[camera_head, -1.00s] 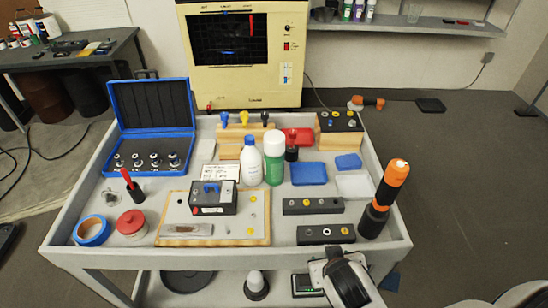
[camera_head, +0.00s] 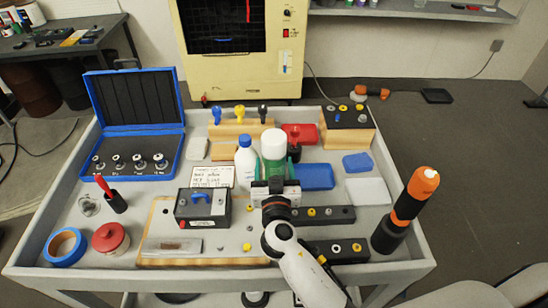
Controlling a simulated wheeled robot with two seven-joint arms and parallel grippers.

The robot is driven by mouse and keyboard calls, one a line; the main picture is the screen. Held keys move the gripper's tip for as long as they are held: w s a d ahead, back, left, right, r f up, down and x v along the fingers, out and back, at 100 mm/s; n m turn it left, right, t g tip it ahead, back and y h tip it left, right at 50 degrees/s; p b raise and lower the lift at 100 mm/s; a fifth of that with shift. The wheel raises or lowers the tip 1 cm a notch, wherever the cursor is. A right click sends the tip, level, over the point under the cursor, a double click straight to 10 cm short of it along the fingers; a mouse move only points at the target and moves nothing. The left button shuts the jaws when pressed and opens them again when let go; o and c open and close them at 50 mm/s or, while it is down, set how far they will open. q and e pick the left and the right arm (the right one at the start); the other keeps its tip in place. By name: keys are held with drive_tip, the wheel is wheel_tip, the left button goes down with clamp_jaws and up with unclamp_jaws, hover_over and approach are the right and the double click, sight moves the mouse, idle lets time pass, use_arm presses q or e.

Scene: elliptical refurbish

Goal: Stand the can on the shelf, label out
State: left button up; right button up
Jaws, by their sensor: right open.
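The can, green with a white cap (camera_head: 273,141), stands upright on the grey cart, just right of a white bottle with a blue cap (camera_head: 246,157). I cannot make out a label on it. My right gripper (camera_head: 275,177) is open at the near side of the can and hides its lower part. I cannot tell whether the fingers are beside it or touching it. The wall shelf (camera_head: 420,11) is at the top right, with the bases of bottles at the picture's edge. My left gripper is not in view.
A red-and-black piece (camera_head: 295,150) and a blue lidded box (camera_head: 317,177) are close to the can's right. A black device (camera_head: 203,207) sits at left on a wooden board. An orange-and-black tool (camera_head: 408,210) stands upright at the cart's right edge.

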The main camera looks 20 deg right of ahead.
drive_tip(key=shift+x, duration=1.2)
drive_tip(key=shift+w+d+p, duration=0.1)
drive_tip(key=shift+w+p, duration=0.15)
drive_tip(key=shift+p, duration=0.1)
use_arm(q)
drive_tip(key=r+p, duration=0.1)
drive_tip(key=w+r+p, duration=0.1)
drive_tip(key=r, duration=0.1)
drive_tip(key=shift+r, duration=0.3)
use_arm(e)
drive_tip(key=x, duration=0.4)
drive_tip(key=shift+w+d, duration=0.2)
drive_tip(key=shift+w, duration=0.15)
drive_tip(key=shift+c, duration=0.5)
drive_tip(key=c, duration=1.2)
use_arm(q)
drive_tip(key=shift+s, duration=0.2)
use_arm(e)
drive_tip(key=shift+r, duration=0.15)
clamp_jaws()
drive_tip(key=shift+r, duration=0.1)
